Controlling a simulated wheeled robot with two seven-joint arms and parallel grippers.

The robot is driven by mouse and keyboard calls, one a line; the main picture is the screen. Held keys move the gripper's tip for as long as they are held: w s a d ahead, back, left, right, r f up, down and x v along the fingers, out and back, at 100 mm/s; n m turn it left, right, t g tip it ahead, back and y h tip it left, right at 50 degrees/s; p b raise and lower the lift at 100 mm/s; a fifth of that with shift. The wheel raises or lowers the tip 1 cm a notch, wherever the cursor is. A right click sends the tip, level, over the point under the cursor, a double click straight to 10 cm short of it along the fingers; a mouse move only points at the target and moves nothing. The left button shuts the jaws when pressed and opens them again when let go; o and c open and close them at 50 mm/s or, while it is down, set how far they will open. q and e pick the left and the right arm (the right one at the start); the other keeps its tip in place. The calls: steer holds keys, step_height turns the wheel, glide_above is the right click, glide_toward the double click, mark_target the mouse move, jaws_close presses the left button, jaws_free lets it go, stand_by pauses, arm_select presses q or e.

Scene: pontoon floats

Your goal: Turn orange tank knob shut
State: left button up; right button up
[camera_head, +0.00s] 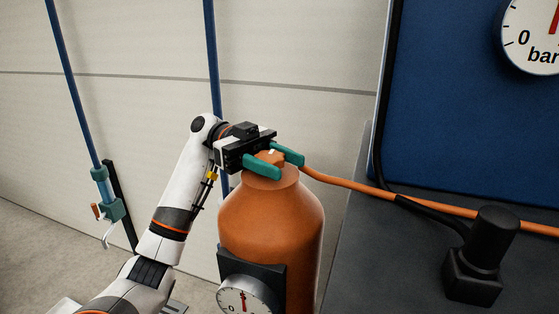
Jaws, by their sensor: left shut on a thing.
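The orange tank (270,220) stands upright in the middle of the view. Its orange knob (270,156) sits on top, partly hidden by my gripper. My left gripper (275,162) reaches over the tank top, with one teal finger on each side of the knob, and is shut on it. A round white gauge (244,297) in a dark housing is on the tank's front, cut off by the bottom edge. My right gripper is not in view.
An orange hose (372,190) runs right from the tank top over a dark grey bench (392,255). A black knob-like post (484,252) stands there before a blue panel (460,110) with a bar gauge (535,35). Blue poles (72,85) stand by the pale wall.

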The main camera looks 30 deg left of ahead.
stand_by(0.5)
arm_select(q)
steer(key=o, duration=1)
steer(key=shift+a, duration=0.15)
steer(key=a, duration=0.4)
steer(key=w+a, duration=0.1)
steer(key=a, duration=0.3)
steer(key=w+a, duration=0.1)
steer(key=a, duration=0.3)
steer(key=shift+d+f, duration=0.1)
